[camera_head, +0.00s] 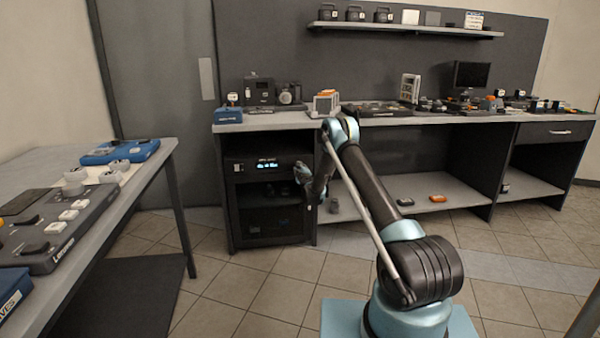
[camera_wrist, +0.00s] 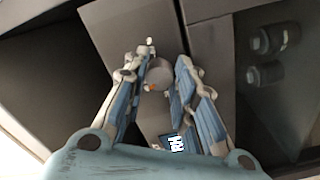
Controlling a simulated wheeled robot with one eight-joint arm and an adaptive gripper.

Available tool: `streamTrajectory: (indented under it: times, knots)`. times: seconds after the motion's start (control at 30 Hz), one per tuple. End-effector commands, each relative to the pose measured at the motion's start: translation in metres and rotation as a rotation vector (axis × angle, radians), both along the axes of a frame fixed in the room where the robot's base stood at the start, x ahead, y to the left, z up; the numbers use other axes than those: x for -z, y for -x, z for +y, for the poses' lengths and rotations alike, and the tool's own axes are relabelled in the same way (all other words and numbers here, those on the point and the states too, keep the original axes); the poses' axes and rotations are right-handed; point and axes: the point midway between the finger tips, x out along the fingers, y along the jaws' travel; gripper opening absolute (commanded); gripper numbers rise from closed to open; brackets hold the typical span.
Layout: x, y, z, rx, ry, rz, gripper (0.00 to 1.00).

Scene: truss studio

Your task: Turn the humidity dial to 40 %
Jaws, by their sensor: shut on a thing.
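The humidity dial (camera_wrist: 158,76) is a round grey knob with a small orange mark, seen between my fingers in the wrist view. My gripper (camera_wrist: 166,68) is shut on it, with one blue-grey finger on each side. A lit display (camera_wrist: 176,143) is on the same dark panel; I cannot read its digits surely. In the head view, the dark cabinet (camera_head: 268,213) stands under the bench with its lit display (camera_head: 267,164) near the top. My gripper (camera_head: 303,173) is at the cabinet's right front edge, where my arm hides the dial.
The long bench (camera_head: 405,119) carries cameras, boxes and a monitor. A wall shelf (camera_head: 400,29) hangs above. A side table (camera_head: 150,168) with a control panel (camera_head: 60,225) stands at left. The tiled floor (camera_head: 250,290) between is clear. Dark bottle-like items (camera_wrist: 265,75) show behind glass in the wrist view.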

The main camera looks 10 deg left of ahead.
Motion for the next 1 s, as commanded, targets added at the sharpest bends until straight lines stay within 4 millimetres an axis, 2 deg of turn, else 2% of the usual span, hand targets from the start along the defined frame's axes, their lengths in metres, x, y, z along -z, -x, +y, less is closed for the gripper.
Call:
streamTrajectory:
  times: [0.27,0.3,0.37,0.4,0.77,0.87,1.0]
  knots:
    - [0.0,0.002,0.005,-0.007,0.0,0.0,0.01]
    - [0.001,0.002,0.005,-0.007,0.0,0.0,0.3]
    - [0.0,0.002,0.004,-0.006,0.0,0.0,0.43]
    - [0.0,0.001,0.004,-0.006,0.0,0.0,0.45]
    - [0.0,0.003,0.001,-0.003,-0.001,0.001,0.45]
    - [0.0,0.011,-0.001,-0.003,-0.002,0.001,0.45]
    - [0.0,0.032,-0.008,-0.003,-0.001,0.002,0.45]
